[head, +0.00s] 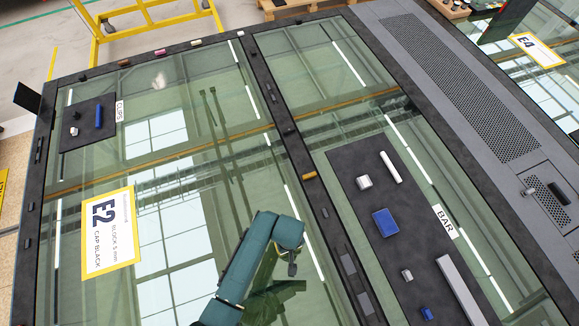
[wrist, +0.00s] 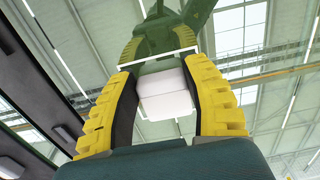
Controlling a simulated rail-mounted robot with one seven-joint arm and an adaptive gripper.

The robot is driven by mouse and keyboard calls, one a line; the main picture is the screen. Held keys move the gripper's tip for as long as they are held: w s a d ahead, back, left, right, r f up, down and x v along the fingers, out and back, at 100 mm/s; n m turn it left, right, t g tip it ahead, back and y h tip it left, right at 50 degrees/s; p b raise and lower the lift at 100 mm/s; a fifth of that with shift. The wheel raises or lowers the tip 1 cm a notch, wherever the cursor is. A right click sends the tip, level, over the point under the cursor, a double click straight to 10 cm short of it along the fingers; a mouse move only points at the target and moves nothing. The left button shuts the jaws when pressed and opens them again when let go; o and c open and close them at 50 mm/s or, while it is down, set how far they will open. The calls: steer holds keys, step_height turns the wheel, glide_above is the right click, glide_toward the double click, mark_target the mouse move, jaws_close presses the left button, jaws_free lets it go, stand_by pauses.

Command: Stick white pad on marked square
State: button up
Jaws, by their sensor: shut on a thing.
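My gripper (wrist: 165,100) has two yellow ribbed fingers, shut on a white pad (wrist: 165,106). In the wrist view a second white shape shows just beyond the pad, perhaps its reflection in the glass. A thin white outline, the marked square (wrist: 190,50), shows on the glass around and beyond the pad. I cannot tell whether the pad touches the glass. In the head view my gripper (head: 291,266) is at the end of the teal arm, low over the left pane near the middle bar. The pad and the square cannot be made out there.
A dark mat (head: 368,216) on the right pane holds white blocks, a blue block (head: 385,223) and a grey bar (head: 460,290). A smaller mat (head: 85,130) lies top left. Small pieces sit on the dark frame bars. An E2 label (head: 108,232) is left of my arm.

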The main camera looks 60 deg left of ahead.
steer(key=o, duration=0.8)
steer(key=shift+r, duration=0.1)
step_height(320, 180, up, 12)
